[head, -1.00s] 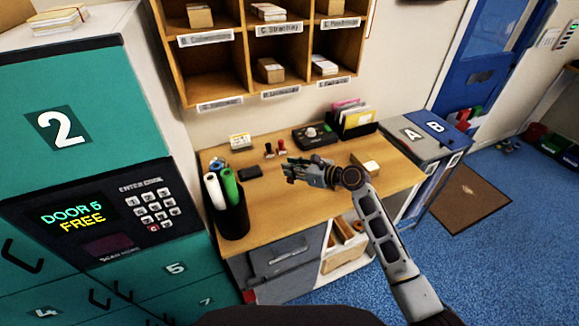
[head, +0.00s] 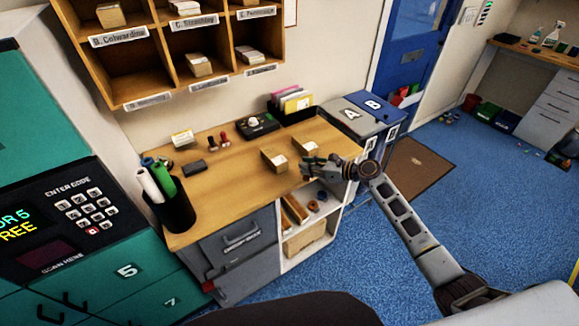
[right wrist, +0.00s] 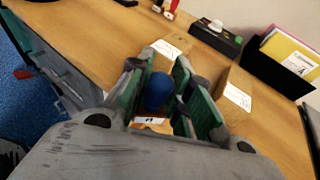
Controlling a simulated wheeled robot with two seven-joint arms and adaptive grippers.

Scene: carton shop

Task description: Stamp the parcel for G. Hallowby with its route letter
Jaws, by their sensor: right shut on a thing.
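My right gripper (head: 312,168) is at the front right edge of the desk, just right of the parcels. In the right wrist view its fingers (right wrist: 160,92) are closed around a stamp with a blue knob (right wrist: 159,90) and a pale, marked base. Two brown parcels with white labels lie on the desk: a left parcel (head: 273,160) and a right parcel (head: 304,151). Both show in the right wrist view, as a left (right wrist: 172,46) and a right one (right wrist: 236,94). Their label writing is too small to read. My left gripper is out of view.
A red stamp (head: 224,139) and a dark stamp (head: 212,143) stand behind the parcels, near a black device (head: 258,126) and an envelope holder (head: 292,104). Bins marked A (head: 350,114) and B (head: 373,105) stand right. The desk's (head: 222,180) front middle is clear.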

